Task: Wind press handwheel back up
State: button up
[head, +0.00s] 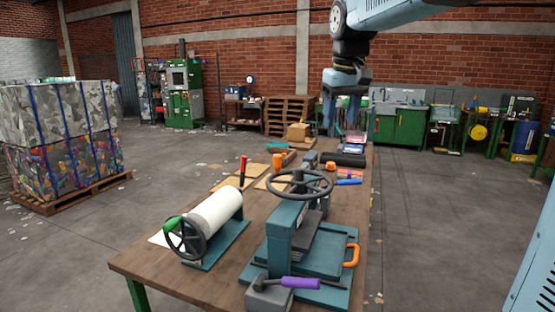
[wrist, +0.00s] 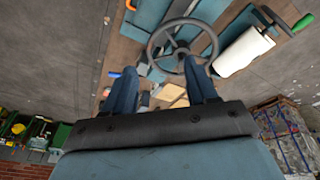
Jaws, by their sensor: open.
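The press (head: 287,235) is a teal frame on the near part of the wooden workbench. Its dark spoked handwheel (head: 299,182) lies flat on top. My gripper (head: 341,122) hangs open and empty, above and beyond the handwheel in the head view, with its fingers pointing down. In the wrist view my gripper (wrist: 160,63) has its two blue fingers spread. The handwheel (wrist: 181,44) shows past the fingertips there, and the right finger overlaps its lower rim. No contact can be made out. The press screw is mostly hidden under the wheel.
A roller device (head: 215,214) with a white cylinder and a green-knobbed crank wheel stands left of the press. A red-handled item (head: 242,170) stands upright.

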jog(key=w+a+n+g, duration=0.1)
jog(key=w+a+n, duration=0.1)
jog(key=w+a, duration=0.7)
jog(key=n+g, duration=0.1)
jog(key=g, duration=0.1)
send_over(277, 158)
jog(key=w, duration=0.2)
notch_tip(277, 158, down, 5)
jog(key=f, duration=1.3)
jog(key=shift+s+f, duration=0.1)
jog(key=shift+s, duration=0.1)
jog(key=shift+c, duration=0.5)
grip_shut()
